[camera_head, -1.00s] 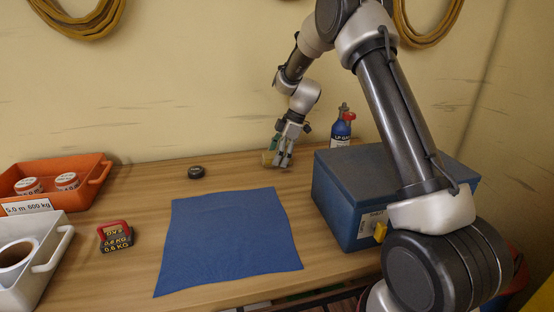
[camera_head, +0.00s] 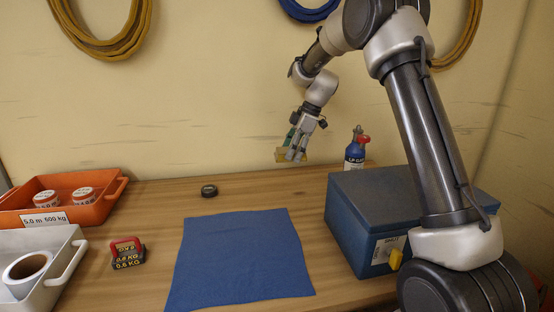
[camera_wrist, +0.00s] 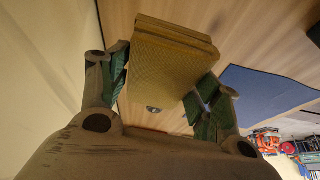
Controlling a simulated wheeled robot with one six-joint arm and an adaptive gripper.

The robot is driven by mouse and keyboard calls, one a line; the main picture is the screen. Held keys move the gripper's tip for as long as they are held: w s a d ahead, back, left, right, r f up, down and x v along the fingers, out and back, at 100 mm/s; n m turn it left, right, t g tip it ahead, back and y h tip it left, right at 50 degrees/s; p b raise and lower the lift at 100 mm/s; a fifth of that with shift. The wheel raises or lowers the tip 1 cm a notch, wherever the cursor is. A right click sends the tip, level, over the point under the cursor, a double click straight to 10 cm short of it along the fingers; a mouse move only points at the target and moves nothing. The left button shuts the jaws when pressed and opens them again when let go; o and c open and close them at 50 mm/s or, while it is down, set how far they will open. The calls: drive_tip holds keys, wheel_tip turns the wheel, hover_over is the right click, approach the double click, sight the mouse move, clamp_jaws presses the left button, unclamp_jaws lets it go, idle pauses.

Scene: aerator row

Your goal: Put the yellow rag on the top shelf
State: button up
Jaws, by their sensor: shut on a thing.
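The yellow rag (camera_wrist: 165,70) looks like a flat folded block with layered edges. In the wrist view it sits between the green-padded fingers of my gripper (camera_wrist: 158,95). In the head view my gripper (camera_head: 297,154) points down, shut on the rag (camera_head: 282,156), and holds it above the back of the table near the wall. The fingers hide part of the rag. No top shelf can be made out in the head view.
The wooden table (camera_head: 150,215) bears a blue mat (camera_head: 240,260), a dark puck (camera_head: 209,190), a weight (camera_head: 128,253), an orange tray (camera_head: 105,205) and a white tray (camera_head: 70,265). A blue box (camera_head: 350,225) and a blue bottle (camera_head: 355,152) stand to the right.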

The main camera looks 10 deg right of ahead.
drive_tip(key=shift+w+r+m, duration=0.25)
drive_tip(key=shift+r+m, duration=0.1)
drive_tip(key=shift+m, duration=0.15)
drive_tip(key=d+f+m+t, duration=0.1)
drive_tip(key=m, duration=0.1)
drive_tip(key=w+f+m, duration=0.1)
drive_tip(key=m, duration=0.1)
drive_tip(key=shift+d+t+h, duration=0.3)
drive_tip(key=shift+d+t, duration=0.1)
drive_tip(key=d+m, duration=0.1)
drive_tip(key=m, duration=0.1)
drive_tip(key=s+d+f+m+t+h, duration=0.1)
drive_tip(key=m, duration=0.1)
drive_tip(key=shift+d+f, duration=0.15)
drive_tip(key=shift+f, duration=0.05)
drive_tip(key=s+d+m, duration=0.1)
drive_tip(key=m, duration=0.1)
drive_tip(key=s+d+m+t+h, duration=0.1)
drive_tip(key=s+m, duration=0.1)
drive_tip(key=shift+s+d, duration=0.2)
drive_tip(key=shift+d, duration=0.2)
drive_tip(key=shift+s+d+r+m+h, duration=0.1)
drive_tip(key=shift+s+r+m+h, duration=0.35)
drive_tip(key=shift+m, duration=0.8)
drive_tip(key=shift+s+d+r+m+h, duration=0.15)
drive_tip(key=shift+s+m+h, duration=0.45)
drive_tip(key=shift+m, duration=0.6)
drive_tip(key=shift+s+d+r+m+h, duration=0.1)
drive_tip(key=shift+s+r+m+h, duration=0.4)
drive_tip(key=shift+m, duration=0.75)
